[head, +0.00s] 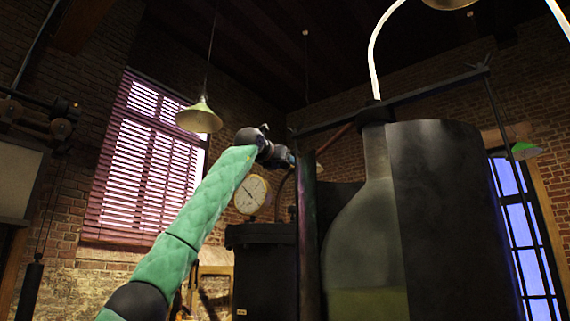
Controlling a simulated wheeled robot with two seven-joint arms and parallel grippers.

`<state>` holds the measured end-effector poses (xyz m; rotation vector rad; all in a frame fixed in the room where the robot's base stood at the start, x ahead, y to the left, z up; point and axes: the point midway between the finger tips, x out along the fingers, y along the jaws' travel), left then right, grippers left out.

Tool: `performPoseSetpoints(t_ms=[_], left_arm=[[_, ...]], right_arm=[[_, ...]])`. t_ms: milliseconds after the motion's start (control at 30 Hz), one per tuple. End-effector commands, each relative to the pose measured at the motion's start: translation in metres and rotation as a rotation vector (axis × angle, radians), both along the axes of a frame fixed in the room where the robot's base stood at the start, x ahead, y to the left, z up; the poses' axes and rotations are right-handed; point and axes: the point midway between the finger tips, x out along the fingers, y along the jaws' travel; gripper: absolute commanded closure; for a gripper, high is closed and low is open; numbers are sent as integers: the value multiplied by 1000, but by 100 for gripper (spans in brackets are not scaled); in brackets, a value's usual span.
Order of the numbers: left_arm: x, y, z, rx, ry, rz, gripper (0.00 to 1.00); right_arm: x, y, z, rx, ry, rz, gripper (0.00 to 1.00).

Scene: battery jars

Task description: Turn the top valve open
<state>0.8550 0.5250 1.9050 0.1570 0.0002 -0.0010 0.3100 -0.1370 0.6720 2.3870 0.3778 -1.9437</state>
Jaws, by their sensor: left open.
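My left arm, in a green sleeve, reaches up from the bottom left in the head view. My left gripper (290,160) is at its end, small and dark, at the upper end of a tall dark post (307,235). I take it as open, with nothing seen held in it. A thin reddish bar (334,139) slants up from near the post to the dark neck cap of a large glass jar (365,245). I cannot tell whether this bar is the top valve's handle. The gripper appears just left of it, with a gap. My right gripper is not in view.
A round white gauge (250,194) stands behind, below my gripper. A dark tank (265,270) is under it. A large dark curved panel (450,220) covers the jar's right side. A lamp (199,118) hangs left of my gripper. A dark beam crosses above the jar.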

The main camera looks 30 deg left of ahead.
Motion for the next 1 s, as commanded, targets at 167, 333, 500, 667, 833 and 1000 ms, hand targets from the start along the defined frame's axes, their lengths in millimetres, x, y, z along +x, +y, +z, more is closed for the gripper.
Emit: performPoseSetpoints(t_ms=[167, 333, 500, 667, 833, 1000], left_arm=[[0, 0, 0, 0, 0, 0, 65], [0, 0, 0, 0, 0, 0, 85], [0, 0, 0, -14, 1, 0, 85], [0, 0, 0, -63, 5, 0, 85], [0, 0, 0, -169, 12, 0, 85], [0, 1, -1, -316, 24, 1, 85]], right_arm=[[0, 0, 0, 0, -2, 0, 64], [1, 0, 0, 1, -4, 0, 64], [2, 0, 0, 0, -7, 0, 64], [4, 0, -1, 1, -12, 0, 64], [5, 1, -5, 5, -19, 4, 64], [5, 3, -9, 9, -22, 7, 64]])
